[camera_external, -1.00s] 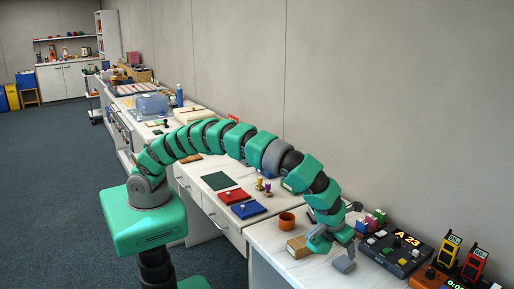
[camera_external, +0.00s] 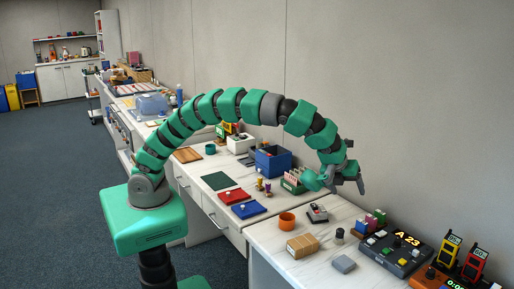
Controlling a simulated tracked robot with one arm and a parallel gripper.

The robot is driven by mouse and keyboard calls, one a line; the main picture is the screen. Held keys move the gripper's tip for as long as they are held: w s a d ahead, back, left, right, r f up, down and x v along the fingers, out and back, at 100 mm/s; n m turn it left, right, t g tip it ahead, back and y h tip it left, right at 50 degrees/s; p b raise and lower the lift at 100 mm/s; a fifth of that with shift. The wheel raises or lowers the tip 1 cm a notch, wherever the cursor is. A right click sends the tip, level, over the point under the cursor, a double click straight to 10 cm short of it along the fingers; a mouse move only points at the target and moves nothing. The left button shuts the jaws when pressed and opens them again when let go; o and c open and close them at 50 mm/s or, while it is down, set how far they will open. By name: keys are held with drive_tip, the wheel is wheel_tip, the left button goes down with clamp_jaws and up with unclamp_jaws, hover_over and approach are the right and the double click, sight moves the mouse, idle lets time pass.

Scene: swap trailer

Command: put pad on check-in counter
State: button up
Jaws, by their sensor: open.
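A small grey block (camera_external: 343,264), which looks like the pad, lies flat on the white near counter (camera_external: 308,274), close to its front edge. My gripper (camera_external: 350,187) is open and empty. It is up in the air above the back of the counter, well clear of the grey block. A red flat piece (camera_external: 234,196) and a blue flat piece (camera_external: 248,209), each with a small knob, lie on the lower desk to the left. I cannot tell whether either of these counts as a pad.
Beside the grey block are a tan box (camera_external: 302,245), an orange cup (camera_external: 287,221), a small dark-and-light device (camera_external: 317,213) and a dark stamp-like piece (camera_external: 339,235). A console reading "A 23" (camera_external: 397,252) and two handsets stand to the right. A wall runs behind.

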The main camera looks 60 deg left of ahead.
drive_tip(key=w+a+r+n+t, duration=0.1)
drive_tip(key=w+a+r+n, duration=0.3)
drive_tip(key=a+r, duration=0.55)
drive_tip(key=w+a+r+n+t, duration=0.25)
drive_tip(key=a+r+n, duration=0.35)
drive_tip(key=a+r, duration=0.4)
drive_tip(key=w+a+r+n+t, duration=0.1)
drive_tip(key=w+a+r+n, duration=0.35)
drive_tip(key=a+r, duration=0.55)
drive_tip(key=s+a+r+n+t, duration=0.1)
drive_tip(key=s+a+r+n, duration=0.4)
drive_tip(key=a, duration=0.3)
drive_tip(key=s+a+r+n+t, duration=0.2)
drive_tip(key=s+a+r+n, duration=0.3)
drive_tip(key=a+r, duration=0.2)
drive_tip(key=s+a+r+n+t, duration=0.2)
drive_tip(key=s+a+r+n, duration=0.3)
drive_tip(key=a, duration=0.5)
drive_tip(key=shift+s+r+n+y, duration=0.15)
drive_tip(key=shift+r+n+y, duration=0.15)
drive_tip(key=shift+r+n, duration=0.15)
drive_tip(key=shift+o, duration=0.4)
drive_tip(key=o, duration=0.5)
